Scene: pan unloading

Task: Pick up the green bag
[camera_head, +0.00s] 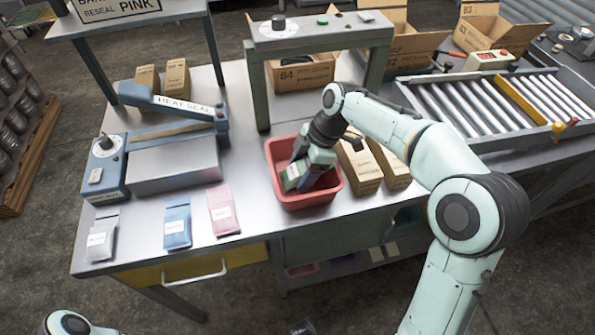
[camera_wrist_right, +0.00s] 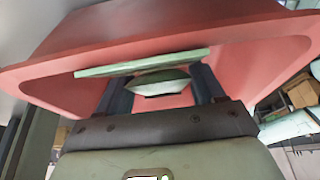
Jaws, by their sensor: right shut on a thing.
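The green bag (camera_head: 293,173) is inside a red bin (camera_head: 328,195) on the metal table. My right gripper (camera_head: 299,165) reaches down into the bin from the right and is shut on the green bag. In the right wrist view the green bag (camera_wrist_right: 150,70) lies between the two dark fingers (camera_wrist_right: 160,88), with the bin's red wall (camera_wrist_right: 110,30) around it. Part of the bag is hidden by the gripper in the head view. My left gripper is not in view; only a piece of my left arm shows at the bottom left.
Grey (camera_head: 101,240), blue (camera_head: 177,226) and pink (camera_head: 222,209) bags lie left of the bin. A heat sealer (camera_head: 170,160) stands behind them. A grey frame (camera_head: 320,38) rises behind the bin. Cardboard boxes (camera_head: 358,168) stand right of the bin, near a roller conveyor (camera_head: 480,105).

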